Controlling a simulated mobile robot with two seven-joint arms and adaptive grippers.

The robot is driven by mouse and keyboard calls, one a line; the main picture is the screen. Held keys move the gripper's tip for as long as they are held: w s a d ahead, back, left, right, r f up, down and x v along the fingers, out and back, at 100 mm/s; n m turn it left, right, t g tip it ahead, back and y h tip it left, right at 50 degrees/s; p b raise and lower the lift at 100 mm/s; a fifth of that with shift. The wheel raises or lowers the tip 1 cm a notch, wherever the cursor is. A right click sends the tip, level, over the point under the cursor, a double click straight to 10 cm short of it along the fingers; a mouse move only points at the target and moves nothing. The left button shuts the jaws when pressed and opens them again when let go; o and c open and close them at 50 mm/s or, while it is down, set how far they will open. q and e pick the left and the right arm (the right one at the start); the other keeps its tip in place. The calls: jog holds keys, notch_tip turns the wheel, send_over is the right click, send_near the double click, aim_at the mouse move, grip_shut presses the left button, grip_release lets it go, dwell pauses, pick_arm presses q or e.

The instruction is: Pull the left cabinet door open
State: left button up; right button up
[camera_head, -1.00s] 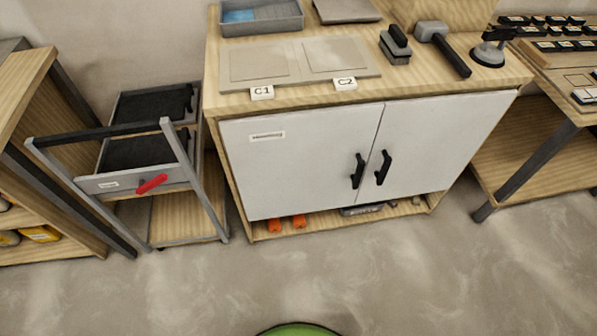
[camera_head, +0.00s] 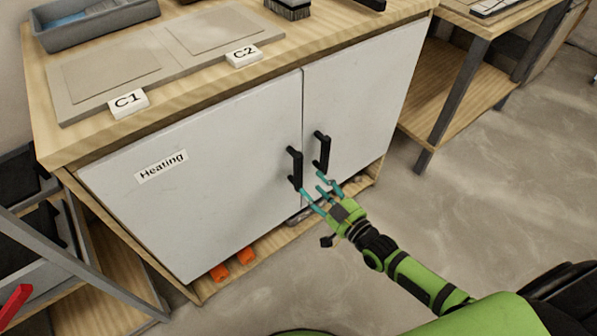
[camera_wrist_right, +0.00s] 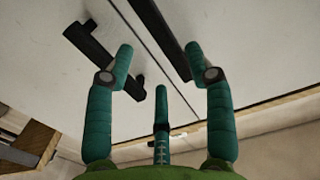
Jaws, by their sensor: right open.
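The left cabinet door (camera_head: 200,165) is white, carries a "Heating" label and is closed. Its black upright handle (camera_head: 295,169) sits near the seam. The right door (camera_head: 365,90) is also closed, with its own black handle (camera_head: 322,152). My right gripper (camera_head: 314,188) is open and empty, its teal fingers pointing at the lower ends of the two handles. In the right wrist view the open fingers (camera_wrist_right: 160,55) spread before the doors; one fingertip overlaps the left handle (camera_wrist_right: 100,55) in the picture. Contact cannot be told. My left gripper is not in view.
The worktop (camera_head: 185,80) above carries tile panels marked C1 and C2, a blue-grey tray (camera_head: 95,22) and a brush (camera_head: 288,8). Orange items (camera_head: 232,264) lie on the low shelf under the doors. A metal-framed rack stands at left. The floor (camera_head: 490,190) at right is clear.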

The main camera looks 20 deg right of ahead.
aim_at(302, 171)
jog(key=shift+w+a+r, duration=0.2)
jog(key=shift+w+r, duration=0.15)
jog(key=shift+r, duration=0.05)
jog(key=shift+w+a+r, duration=0.1)
jog(key=shift+w+r, duration=0.1)
jog(key=shift+w, duration=0.1)
jog(key=shift+b+x, duration=0.55)
jog(key=shift+x, duration=2.4)
grip_shut()
